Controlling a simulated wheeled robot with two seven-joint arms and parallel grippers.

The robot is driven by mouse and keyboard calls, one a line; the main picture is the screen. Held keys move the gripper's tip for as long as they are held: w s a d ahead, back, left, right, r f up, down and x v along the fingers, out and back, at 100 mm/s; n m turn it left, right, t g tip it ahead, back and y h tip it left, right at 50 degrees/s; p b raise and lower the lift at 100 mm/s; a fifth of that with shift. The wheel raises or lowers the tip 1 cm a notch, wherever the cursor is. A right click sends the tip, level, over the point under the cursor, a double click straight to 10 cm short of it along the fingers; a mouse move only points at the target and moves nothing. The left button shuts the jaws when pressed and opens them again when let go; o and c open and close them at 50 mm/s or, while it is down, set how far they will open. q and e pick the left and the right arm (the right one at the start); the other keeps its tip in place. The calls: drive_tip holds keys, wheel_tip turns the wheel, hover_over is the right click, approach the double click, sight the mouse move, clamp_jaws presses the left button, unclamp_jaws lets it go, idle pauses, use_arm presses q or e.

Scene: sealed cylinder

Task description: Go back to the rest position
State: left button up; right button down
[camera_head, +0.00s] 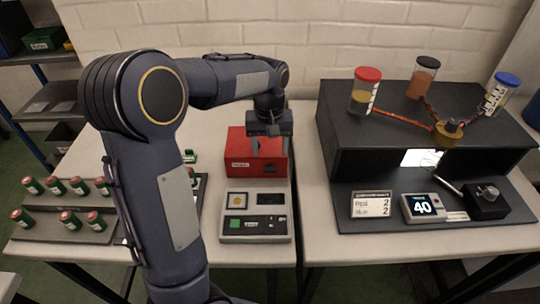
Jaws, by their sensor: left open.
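My left arm reaches across the left table, and its gripper (269,148) points down in front of a red box (238,160). The jaws are open, with the two fingers apart. I cannot tell whether the fingers touch the red box. A grey device with a small screen and a green button (255,217) sits just in front of the box, nearer to me. My right gripper is not in view.
Several green cylinders with red tops (68,219) stand on dark trays at the left. On the right table (400,246), a black stand (338,165) carries capped jars (367,90), and a display reading 40 (422,207) sits in front.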

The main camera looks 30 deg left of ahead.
use_arm(q)
drive_tip(key=shift+r, duration=0.35)
drive_tip(key=shift+s+r, duration=0.1)
drive_tip(key=shift+s, duration=0.05)
drive_tip(key=s+d+r+m+t+h, duration=0.1)
drive_tip(key=s+d, duration=0.2)
drive_tip(key=s, duration=0.4)
drive_tip(key=s+d+r+m+t+h, duration=0.1)
drive_tip(key=s+d+m+t, duration=0.1)
drive_tip(key=s, duration=0.6)
drive_tip(key=s+d+r+m+t+h+p, duration=0.1)
drive_tip(key=s+d+t, duration=0.1)
drive_tip(key=s, duration=0.5)
drive_tip(key=shift+s+d+m+h, duration=0.3)
drive_tip(key=shift+d+m, duration=0.1)
drive_tip(key=shift+d, duration=0.5)
drive_tip(key=shift+r, duration=0.1)
